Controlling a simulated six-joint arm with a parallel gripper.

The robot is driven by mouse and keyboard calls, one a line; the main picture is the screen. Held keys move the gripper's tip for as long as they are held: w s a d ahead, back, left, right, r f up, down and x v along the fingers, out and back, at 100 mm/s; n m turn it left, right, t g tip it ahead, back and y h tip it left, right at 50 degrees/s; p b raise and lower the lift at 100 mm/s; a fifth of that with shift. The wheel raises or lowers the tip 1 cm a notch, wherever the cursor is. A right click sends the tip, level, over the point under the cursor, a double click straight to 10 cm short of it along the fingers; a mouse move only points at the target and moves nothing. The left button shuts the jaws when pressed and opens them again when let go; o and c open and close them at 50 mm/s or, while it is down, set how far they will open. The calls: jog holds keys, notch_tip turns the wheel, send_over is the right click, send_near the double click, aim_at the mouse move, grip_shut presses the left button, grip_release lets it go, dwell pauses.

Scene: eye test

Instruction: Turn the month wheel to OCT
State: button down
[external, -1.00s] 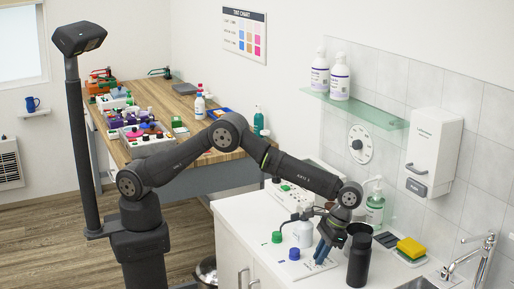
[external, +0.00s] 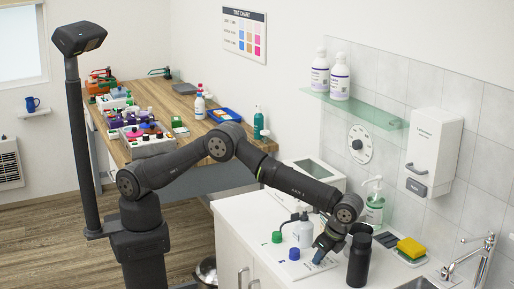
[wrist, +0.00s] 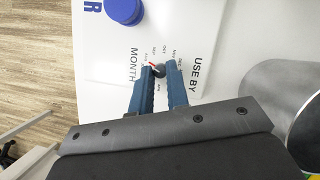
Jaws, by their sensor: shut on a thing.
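In the external view my gripper (external: 320,253) is down at the panel (external: 308,269) on the white counter, and the knob is hidden there.
A black bottle (external: 359,261) stands close right of my gripper. A yellow sponge (external: 411,247) and a tap (external: 485,250) are farther right.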

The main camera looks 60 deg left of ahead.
jog(key=m+t, duration=0.1)
jog(key=m, duration=0.3)
jog(key=m+t, duration=0.1)
jog(key=m, duration=0.1)
jog(key=shift+s+m+t, duration=0.25)
jog(key=shift+m+t, duration=0.05)
jog(key=m+t, duration=0.1)
jog(key=m, duration=0.2)
jog(key=m+t, duration=0.1)
jog(key=m, duration=0.2)
jog(key=shift+s+h, duration=0.2)
jog(key=shift+h, duration=0.2)
jog(key=c, duration=1.4)
grip_release()
jog(key=shift+r, duration=0.1)
jog(key=v, duration=1.7)
jog(key=shift+s, duration=0.2)
